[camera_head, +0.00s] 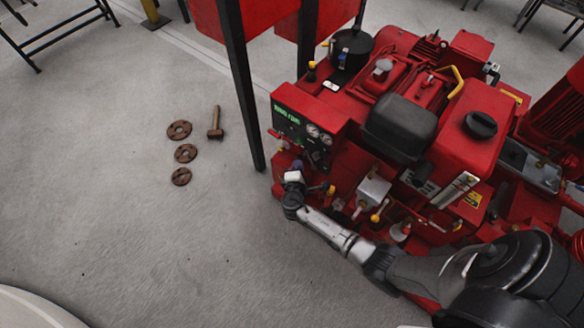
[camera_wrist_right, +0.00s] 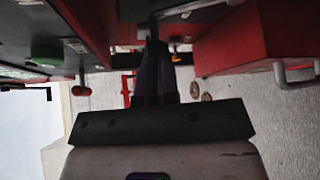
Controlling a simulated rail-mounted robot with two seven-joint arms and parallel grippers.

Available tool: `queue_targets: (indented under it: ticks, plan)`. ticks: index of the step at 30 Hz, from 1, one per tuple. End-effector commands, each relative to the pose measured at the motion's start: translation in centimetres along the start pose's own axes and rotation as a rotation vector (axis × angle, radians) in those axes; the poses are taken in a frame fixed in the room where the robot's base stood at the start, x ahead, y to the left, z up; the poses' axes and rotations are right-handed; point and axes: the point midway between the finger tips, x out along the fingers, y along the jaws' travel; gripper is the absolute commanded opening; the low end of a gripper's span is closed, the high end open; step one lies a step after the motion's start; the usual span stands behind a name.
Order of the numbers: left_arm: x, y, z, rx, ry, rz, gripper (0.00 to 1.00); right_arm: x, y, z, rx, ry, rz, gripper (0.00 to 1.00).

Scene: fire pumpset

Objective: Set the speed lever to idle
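My right gripper (camera_head: 293,178) is low beside the front left corner of the red pumpset (camera_head: 345,185), just below the gauge panel, with its arm reaching in from the lower right. In the right wrist view its dark fingers (camera_wrist_right: 154,66) are close together and look shut, with their tips by a grey metal bar (camera_wrist_right: 185,9). I cannot tell whether they touch the bar. A small red knob (camera_wrist_right: 81,90) hangs left of the fingers there. I cannot tell for certain which part is the speed lever; the arm may hide it in the head view. My left gripper is not in view.
The gauge panel (camera_head: 300,128) is just above the right gripper. A dark post (camera_head: 243,85) stands to its left. A red block with a handle (camera_wrist_right: 236,42) is close right of the fingers.

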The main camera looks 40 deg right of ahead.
Motion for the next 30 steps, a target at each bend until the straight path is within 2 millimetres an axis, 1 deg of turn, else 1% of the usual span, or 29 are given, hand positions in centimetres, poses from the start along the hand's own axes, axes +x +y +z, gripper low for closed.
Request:
queue_targets:
  ticks: [1, 7, 11, 17, 21, 24, 30]
  plan:
    - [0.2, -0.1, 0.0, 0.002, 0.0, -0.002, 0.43, 0.2, -0.1, 0.1, 0.001, -0.002, 0.001, 0.0]
    - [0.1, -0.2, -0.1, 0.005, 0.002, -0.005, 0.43, 0.1, 0.0, 0.1, 0.003, -0.001, 0.001, 0.0]
    - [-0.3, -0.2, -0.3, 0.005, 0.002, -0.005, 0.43, -0.9, 0.1, -0.2, 0.003, 0.002, 0.0, 0.0]
    - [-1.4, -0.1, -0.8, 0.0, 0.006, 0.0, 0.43, -4.4, 0.0, -0.9, 0.0, 0.008, -0.004, 0.0]
    - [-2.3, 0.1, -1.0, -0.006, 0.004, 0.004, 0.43, -7.5, 0.0, -0.8, -0.001, 0.009, -0.004, 0.0]
    - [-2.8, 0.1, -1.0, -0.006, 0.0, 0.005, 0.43, -9.4, 0.0, -0.8, -0.001, 0.008, -0.004, 0.0]
    - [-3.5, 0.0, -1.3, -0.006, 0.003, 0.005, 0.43, -12.3, -0.1, -0.8, -0.001, 0.007, -0.002, 0.0]
